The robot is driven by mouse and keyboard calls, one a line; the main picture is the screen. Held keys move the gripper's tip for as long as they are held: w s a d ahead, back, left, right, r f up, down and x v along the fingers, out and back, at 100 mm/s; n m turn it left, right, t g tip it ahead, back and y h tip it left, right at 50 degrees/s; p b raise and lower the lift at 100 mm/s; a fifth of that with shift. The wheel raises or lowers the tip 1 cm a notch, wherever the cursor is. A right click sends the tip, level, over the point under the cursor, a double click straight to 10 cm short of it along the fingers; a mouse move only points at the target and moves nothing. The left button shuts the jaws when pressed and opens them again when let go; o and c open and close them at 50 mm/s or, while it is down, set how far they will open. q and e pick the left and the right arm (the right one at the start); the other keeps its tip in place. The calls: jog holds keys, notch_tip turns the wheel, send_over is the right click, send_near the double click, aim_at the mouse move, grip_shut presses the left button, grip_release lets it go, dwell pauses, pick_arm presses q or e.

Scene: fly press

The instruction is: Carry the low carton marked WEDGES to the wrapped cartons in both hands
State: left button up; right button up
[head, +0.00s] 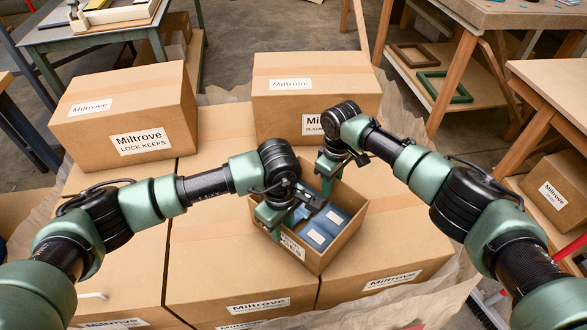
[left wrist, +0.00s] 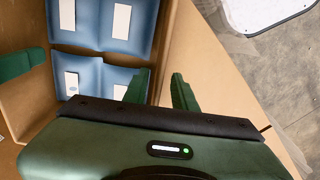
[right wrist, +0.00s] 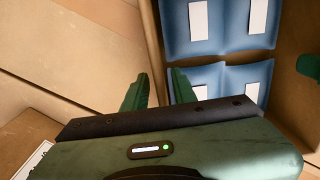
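The low carton (head: 345,240) is open-topped and holds blue packets (head: 322,228). It is over the front of the wrapped cartons (head: 215,255), turned at an angle; I cannot tell whether it touches them. Its front label is partly hidden by my left gripper. My left gripper (head: 276,218) is shut on its near-left wall; in the left wrist view (left wrist: 160,90) one finger is inside and one outside. My right gripper (head: 330,168) is shut on the opposite wall, likewise straddling it in the right wrist view (right wrist: 158,88).
A LOCK KEEPS carton (head: 125,108) stands at the back left of the wrapped cartons, and another Miltrove carton (head: 316,90) at the back. Benches stand behind and at right; frames (head: 444,87) lie on a shelf. A Miltrove carton (head: 556,192) sits on the right shelf.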

pick_arm(q)
jog(key=shift+r, duration=0.1)
pick_arm(e)
jog(key=shift+s+a+r, duration=0.1)
pick_arm(q)
notch_tip(320, 180, up, 12)
pick_arm(e)
notch_tip(320, 180, up, 12)
jog(key=shift+f, duration=0.1)
dwell(0.7)
dwell(0.4)
